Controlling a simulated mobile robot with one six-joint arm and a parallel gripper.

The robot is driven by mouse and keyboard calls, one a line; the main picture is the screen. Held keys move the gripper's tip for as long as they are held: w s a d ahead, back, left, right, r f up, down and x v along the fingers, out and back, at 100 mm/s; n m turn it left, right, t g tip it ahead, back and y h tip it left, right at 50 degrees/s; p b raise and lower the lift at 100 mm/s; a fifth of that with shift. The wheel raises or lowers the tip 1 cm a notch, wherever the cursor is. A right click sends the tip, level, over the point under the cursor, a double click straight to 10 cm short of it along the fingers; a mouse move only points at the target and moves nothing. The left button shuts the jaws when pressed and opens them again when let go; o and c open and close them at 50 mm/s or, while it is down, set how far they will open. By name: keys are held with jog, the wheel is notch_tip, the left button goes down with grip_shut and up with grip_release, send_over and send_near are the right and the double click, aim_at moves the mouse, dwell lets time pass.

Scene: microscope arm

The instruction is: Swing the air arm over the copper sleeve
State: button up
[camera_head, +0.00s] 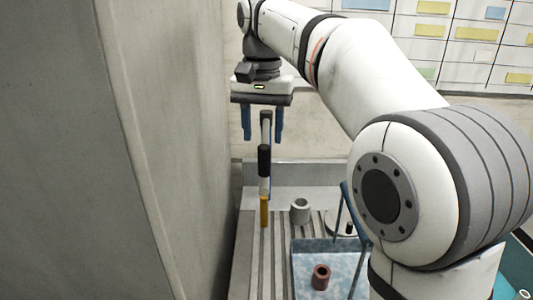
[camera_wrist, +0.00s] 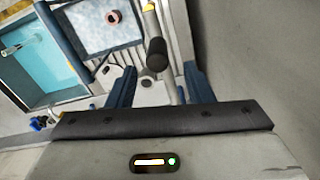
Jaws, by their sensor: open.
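The reddish-brown copper sleeve (camera_head: 321,277) stands in a blue tray (camera_head: 300,262), and it also shows in the wrist view (camera_wrist: 112,17). What looks like the air arm (camera_head: 264,185) is a slim bar with yellow, white and black sections, left of the sleeve. Its dark end (camera_wrist: 157,55) shows in the wrist view. My gripper (camera_head: 263,138) is open, with blue fingers on either side of a grey part at the bar's far end. In the wrist view my gripper (camera_wrist: 159,70) has the dark end between or just beyond its fingertips. I cannot tell whether they touch.
A grey ring (camera_head: 300,210) stands on the grooved bench (camera_head: 245,270) behind the tray. Thin blue bars (camera_head: 349,215) rise by the tray. A tall grey wall (camera_head: 170,150) stands close on the left. A teal-lined box (camera_wrist: 40,60) lies left in the wrist view.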

aim_at(264, 146)
notch_tip(264, 146, down, 6)
jog(key=shift+s+d+f, duration=0.15)
jog(key=shift+f, duration=0.05)
jog(key=shift+c, duration=0.6)
grip_shut()
